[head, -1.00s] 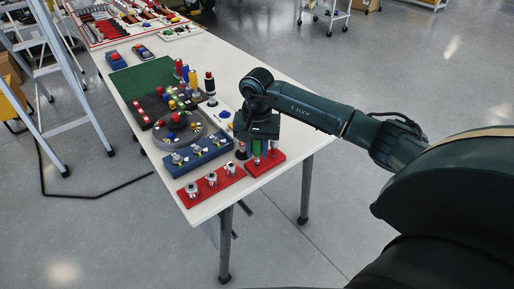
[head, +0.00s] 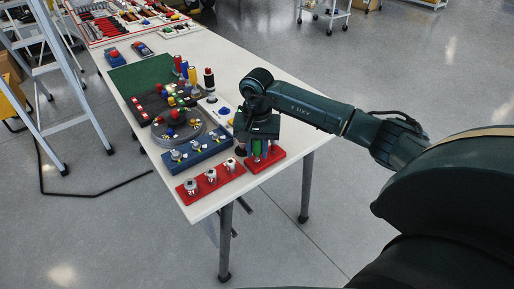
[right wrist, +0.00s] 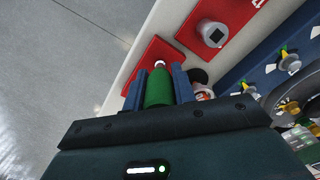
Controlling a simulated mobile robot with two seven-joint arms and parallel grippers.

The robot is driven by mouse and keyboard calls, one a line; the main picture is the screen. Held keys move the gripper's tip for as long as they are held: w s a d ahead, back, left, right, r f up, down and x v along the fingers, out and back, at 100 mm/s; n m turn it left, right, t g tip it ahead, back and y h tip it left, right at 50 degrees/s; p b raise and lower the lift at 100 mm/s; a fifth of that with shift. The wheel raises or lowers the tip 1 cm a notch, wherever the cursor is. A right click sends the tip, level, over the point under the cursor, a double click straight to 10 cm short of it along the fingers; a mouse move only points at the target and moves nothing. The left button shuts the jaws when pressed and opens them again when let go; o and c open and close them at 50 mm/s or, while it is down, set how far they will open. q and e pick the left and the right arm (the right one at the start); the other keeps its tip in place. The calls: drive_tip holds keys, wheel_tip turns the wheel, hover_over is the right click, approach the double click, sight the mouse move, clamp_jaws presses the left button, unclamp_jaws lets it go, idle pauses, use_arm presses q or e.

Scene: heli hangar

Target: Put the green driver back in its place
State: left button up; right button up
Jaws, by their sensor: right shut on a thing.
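The green driver (right wrist: 158,88) stands between the two blue fingers of my right gripper (right wrist: 159,86) in the right wrist view. The gripper is shut on it. In the head view my right gripper (head: 262,146) points down over a small red holder (head: 279,157) at the table's near right corner. The holder also shows in the right wrist view (right wrist: 143,62), just past the driver's end. The driver's lower end is hard to see, so I cannot tell how deep it sits in the holder. My left gripper is not in view.
A red block (head: 215,186) with several numbered sockets lies just left of the holder. A blue block (head: 198,153) with knobs and a round grey tray (head: 160,137) lie behind. The table's edge (head: 300,149) is close on the right.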

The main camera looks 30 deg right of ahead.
drive_tip(key=o, duration=1.1)
drive_tip(key=shift+r+p, duration=2.25)
drive_tip(key=shift+r, duration=1.55)
drive_tip(key=shift+s+f, duration=0.1)
